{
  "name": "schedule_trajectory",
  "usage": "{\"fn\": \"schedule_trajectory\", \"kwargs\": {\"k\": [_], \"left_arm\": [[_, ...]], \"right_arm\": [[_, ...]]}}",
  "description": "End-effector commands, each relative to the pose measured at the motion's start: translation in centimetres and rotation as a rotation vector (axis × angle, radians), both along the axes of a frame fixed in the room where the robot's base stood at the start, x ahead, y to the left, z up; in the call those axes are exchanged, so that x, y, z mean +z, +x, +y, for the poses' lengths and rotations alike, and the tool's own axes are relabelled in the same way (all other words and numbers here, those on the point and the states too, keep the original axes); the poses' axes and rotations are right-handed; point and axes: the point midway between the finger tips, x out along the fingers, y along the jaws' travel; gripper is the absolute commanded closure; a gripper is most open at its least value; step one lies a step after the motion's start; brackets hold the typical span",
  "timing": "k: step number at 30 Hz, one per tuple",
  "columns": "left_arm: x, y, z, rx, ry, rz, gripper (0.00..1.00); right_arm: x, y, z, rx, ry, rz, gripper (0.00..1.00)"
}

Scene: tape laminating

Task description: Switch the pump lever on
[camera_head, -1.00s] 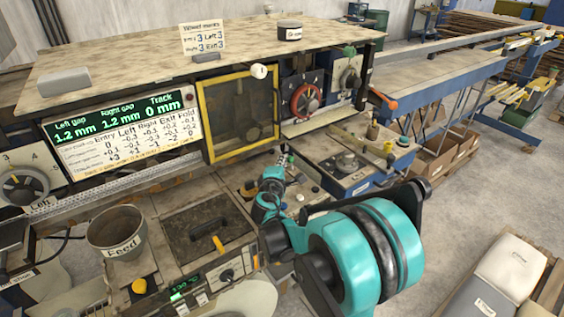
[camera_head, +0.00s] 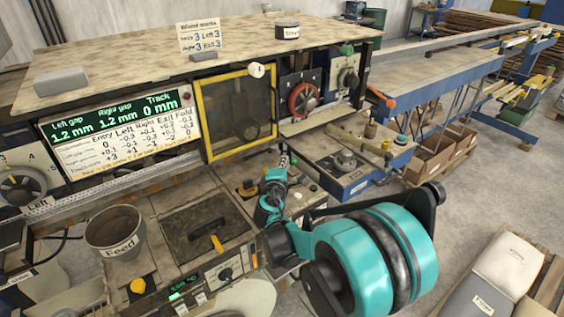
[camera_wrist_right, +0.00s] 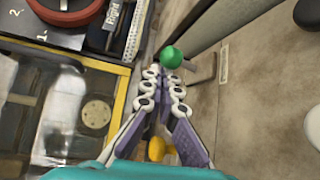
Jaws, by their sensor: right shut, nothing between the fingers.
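My right gripper (camera_head: 283,160) is shut and empty in front of the lower right corner of the yellow-framed window. In the right wrist view, its two fingers (camera_wrist_right: 164,80) meet at the tips, just short of a green ball knob (camera_wrist_right: 171,57) on a stem. I cannot tell whether they touch. No readable label marks the pump lever, so I cannot tell whether this knob belongs to it. A lever with an orange handle (camera_head: 383,98) sticks out at the machine's right end. My left gripper is not in view.
The yellow-framed window (camera_head: 238,110) and a red handwheel (camera_head: 303,100) stand behind my gripper. A feed cup (camera_head: 113,232) is at the front left. A blue side unit (camera_head: 345,180) stands to the right. The floor (camera_head: 475,175) beyond is partly clear.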

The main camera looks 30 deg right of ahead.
Motion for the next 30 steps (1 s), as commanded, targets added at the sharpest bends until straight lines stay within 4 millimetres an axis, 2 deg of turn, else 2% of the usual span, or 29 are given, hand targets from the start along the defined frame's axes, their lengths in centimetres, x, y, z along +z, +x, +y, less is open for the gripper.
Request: {"fn": "schedule_trajectory", "kwargs": {"k": [10, 26, 30], "left_arm": [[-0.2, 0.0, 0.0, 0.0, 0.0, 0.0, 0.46], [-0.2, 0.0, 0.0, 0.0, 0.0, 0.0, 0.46], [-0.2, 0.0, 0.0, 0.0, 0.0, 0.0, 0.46]], "right_arm": [[-0.2, -0.9, -0.1, 0.0, 0.0, 0.0, 1.0], [-0.2, -1.1, -0.1, -0.002, 0.0, 0.001, 1.0], [-0.1, -1.7, 0.4, -0.001, 0.0, 0.001, 1.0]]}}
